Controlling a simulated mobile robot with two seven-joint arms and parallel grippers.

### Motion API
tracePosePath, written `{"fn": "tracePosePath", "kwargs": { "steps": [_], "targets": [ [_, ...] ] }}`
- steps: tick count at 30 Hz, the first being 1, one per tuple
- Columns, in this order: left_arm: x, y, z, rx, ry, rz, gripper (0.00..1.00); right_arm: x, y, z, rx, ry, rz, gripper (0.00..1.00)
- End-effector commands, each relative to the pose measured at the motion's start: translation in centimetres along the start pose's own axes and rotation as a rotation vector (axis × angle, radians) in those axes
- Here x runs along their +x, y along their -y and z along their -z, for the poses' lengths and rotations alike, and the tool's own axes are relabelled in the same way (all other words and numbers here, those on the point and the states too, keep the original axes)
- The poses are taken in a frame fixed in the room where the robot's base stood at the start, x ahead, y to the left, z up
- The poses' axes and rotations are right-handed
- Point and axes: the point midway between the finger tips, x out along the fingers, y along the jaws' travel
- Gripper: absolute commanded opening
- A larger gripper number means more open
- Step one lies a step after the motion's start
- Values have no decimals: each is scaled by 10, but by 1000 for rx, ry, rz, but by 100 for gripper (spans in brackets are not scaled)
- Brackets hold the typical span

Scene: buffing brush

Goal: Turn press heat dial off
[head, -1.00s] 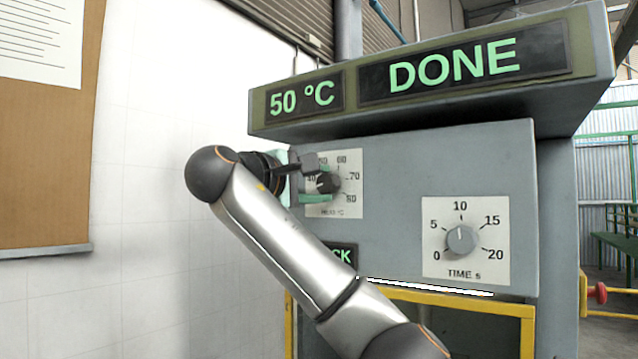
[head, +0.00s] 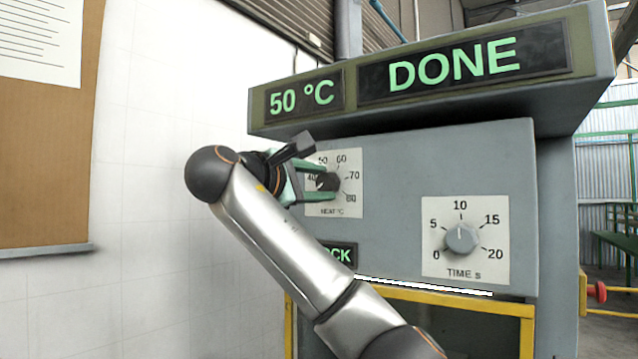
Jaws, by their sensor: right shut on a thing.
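The heat dial (head: 328,182) is a small dark knob on a white plate marked HEAT °C on the press's grey front panel. Numbers from about 50 to 80 show around it, and part of the scale is hidden by the gripper. My right gripper (head: 318,181) comes from the left, and its green fingers are shut on the heat dial, one above and one below. The gripper is tilted about its axis. The display above the panel reads 50 °C (head: 301,97). My left gripper is not in view.
A time dial (head: 461,239) marked 0 to 20 is at the panel's right. A DONE display (head: 455,68) overhangs the panel. A yellow frame (head: 430,298) runs below. A red knob (head: 597,292) is at the far right. A white wall and a corkboard (head: 45,150) are left.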

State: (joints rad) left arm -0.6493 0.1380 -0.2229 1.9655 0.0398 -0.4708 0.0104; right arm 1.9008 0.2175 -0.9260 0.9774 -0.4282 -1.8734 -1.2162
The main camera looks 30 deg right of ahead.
Motion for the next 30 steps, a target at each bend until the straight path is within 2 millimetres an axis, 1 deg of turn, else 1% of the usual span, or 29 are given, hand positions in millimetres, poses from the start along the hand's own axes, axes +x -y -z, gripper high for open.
{"fn": "tracePosePath", "kwargs": {
  "steps": [3, 4, 11, 12, 19, 22, 26, 30],
  "targets": [
    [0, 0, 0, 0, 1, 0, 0, -1, 0, 2, -5, -4, -1, 0],
    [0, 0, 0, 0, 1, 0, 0, -1, 0, 2, -5, -4, -1, 51],
    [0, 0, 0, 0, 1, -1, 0, -1, 0, 1, -3, -2, 0, 77],
    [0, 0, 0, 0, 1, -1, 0, 0, 0, 1, -2, -1, 0, 79],
    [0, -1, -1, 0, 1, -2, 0, -1, 0, 0, -1, 0, 0, 79],
    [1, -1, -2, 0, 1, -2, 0, -7, 0, 1, -1, -1, -1, 79],
    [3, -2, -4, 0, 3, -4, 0, -28, 1, 2, -1, -3, -3, 79],
    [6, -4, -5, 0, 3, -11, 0, -60, 1, 2, 1, -4, -4, 79]
  ]
}}
